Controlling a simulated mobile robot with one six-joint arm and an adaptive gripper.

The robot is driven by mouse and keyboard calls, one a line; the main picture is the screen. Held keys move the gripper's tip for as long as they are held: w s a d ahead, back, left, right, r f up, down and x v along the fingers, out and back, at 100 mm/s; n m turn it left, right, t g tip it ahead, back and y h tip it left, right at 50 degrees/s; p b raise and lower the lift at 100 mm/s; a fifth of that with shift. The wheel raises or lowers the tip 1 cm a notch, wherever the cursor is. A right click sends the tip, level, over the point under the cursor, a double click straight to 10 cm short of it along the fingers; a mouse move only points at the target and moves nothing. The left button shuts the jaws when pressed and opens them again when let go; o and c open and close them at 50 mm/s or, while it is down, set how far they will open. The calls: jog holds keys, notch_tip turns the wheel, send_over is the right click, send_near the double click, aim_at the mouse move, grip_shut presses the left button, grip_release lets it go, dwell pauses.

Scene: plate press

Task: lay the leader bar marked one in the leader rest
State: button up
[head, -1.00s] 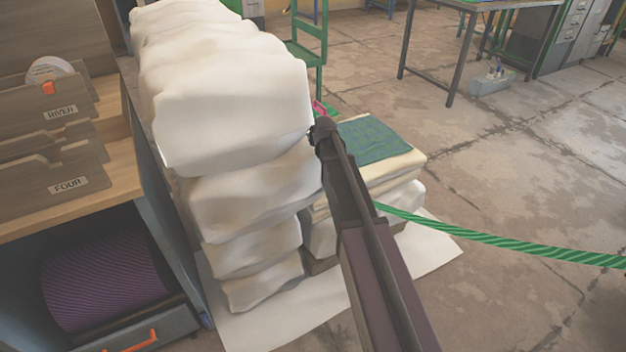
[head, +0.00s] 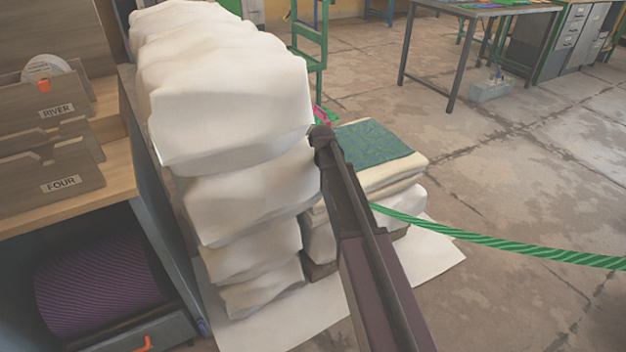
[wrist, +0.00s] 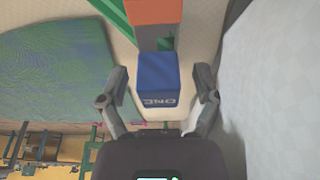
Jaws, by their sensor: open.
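In the wrist view a blue block marked ONE (wrist: 158,82), its lettering upside down, lies between the fingers of my gripper (wrist: 160,70). The fingers are open, one on each side, with a visible gap to the block on both sides. Grey and orange parts (wrist: 152,12) show beyond the blue end; I cannot tell whether they belong to the same bar. In the head view my arm reaches over the low pile beside the white stack, and my gripper and the bar cannot be made out there. I cannot identify the leader rest in either view.
A tall stack of white wrapped bundles (head: 235,110) stands close left of my arm. A green cloth (head: 372,143) tops the low pile. A green rope (head: 500,243) crosses at right. A wooden shelf (head: 115,180) holds boxes labelled RIVER and FOUR.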

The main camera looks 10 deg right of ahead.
grip_shut()
jog(key=shift+r, duration=0.15)
notch_tip(320, 180, up, 10)
jog(key=p, duration=1)
dwell(0.8)
